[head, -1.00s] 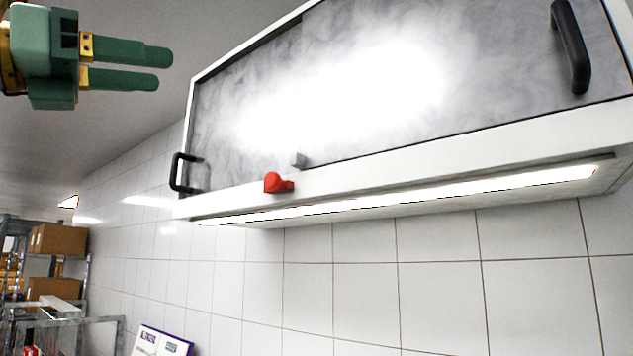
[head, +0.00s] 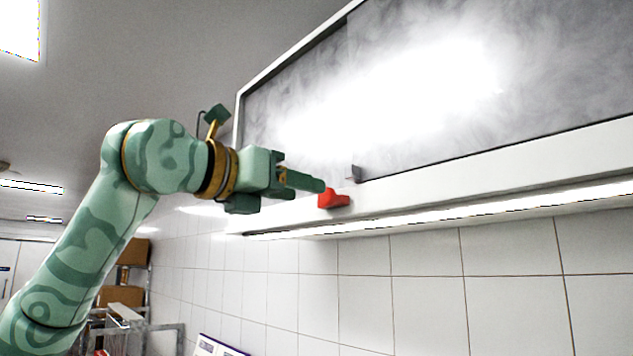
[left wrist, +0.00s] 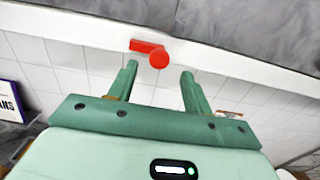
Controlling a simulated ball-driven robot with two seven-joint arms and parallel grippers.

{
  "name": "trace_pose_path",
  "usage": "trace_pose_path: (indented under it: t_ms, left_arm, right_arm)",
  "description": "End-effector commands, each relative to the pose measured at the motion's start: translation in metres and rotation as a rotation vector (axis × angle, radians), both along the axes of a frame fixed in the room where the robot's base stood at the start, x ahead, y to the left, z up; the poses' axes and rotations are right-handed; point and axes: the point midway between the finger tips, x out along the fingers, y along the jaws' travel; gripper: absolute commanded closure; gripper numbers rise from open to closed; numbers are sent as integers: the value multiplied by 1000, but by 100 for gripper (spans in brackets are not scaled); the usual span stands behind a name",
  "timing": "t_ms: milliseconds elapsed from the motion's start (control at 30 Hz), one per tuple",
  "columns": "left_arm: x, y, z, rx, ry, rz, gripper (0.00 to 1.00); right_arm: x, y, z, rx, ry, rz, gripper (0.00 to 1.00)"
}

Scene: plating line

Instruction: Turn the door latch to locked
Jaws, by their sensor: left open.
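The red door latch (head: 333,199) sits on the white lower frame of the wall cabinet in the head view. A small grey catch (head: 354,174) is on the door's lower edge just above and right of it. My left gripper (head: 318,187) reaches in from the left, with its fingertips close to the latch. In the left wrist view the latch (left wrist: 150,52) shows ahead of and between the two open fingers (left wrist: 160,76), its arm pointing left from a round knob. The fingers look empty; I cannot tell whether they touch the latch. My right gripper is out of view.
The grey cabinet door (head: 420,90) fills the upper right, with a light strip (head: 480,212) under its frame. White wall tiles (head: 420,290) lie below. Shelving with boxes (head: 113,296) stands at the lower left. A sign (left wrist: 12,103) is at the left in the wrist view.

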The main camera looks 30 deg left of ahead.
Motion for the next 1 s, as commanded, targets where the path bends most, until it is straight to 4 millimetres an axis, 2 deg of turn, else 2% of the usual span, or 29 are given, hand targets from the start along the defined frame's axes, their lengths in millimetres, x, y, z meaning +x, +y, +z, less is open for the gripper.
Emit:
trace_pose_path:
  t_ms: [100,233,400,600,633,767,800,1000]
  left_arm:
    - [22,-8,2,-2,4,-1,50]
    - [37,-13,2,-2,2,-1,50]
    - [45,-15,0,-2,1,0,50]
    - [45,-15,0,-2,1,0,50]
    - [45,-15,0,-2,0,0,53]
    - [45,-15,0,-2,0,0,89]
    - [45,-15,0,-2,0,0,94]
    - [45,-15,0,4,-1,0,94]
  right_arm:
    - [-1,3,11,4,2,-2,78]
    - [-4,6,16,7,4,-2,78]
    - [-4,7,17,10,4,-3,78]
    - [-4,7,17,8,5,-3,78]
    - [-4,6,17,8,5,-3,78]
    - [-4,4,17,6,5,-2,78]
    - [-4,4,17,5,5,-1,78]
    - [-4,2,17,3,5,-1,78]
